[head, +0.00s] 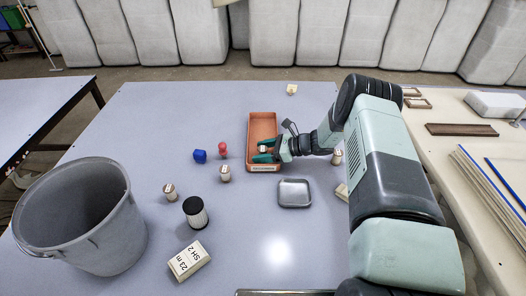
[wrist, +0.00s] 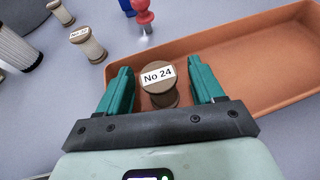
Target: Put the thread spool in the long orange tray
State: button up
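The long orange tray (head: 262,125) lies lengthwise near the middle of the table, and its floor and walls fill much of the wrist view (wrist: 240,55). A thread spool labelled "No 24" (wrist: 158,84) is within the tray's outline at its near end; it also shows in the head view (head: 262,149). My gripper (wrist: 160,88) has its green fingers on either side of this spool, with a narrow gap on each side. The gripper is open, low at the tray's near end in the head view (head: 265,151). The spool's underside is hidden.
Other labelled spools (head: 225,173) stand left of the tray, near a blue piece (head: 199,156) and a red peg (head: 223,150). A black-and-white cylinder (head: 195,212), a white box (head: 189,261) and a grey bucket (head: 80,215) are nearer. A small grey dish (head: 294,193) sits right of centre.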

jog(key=shift+d+r, duration=0.1)
jog(key=shift+r, duration=0.1)
jog(key=v, duration=1.1)
jog(key=shift+s+d+r, duration=0.1)
jog(key=shift+d, duration=0.25)
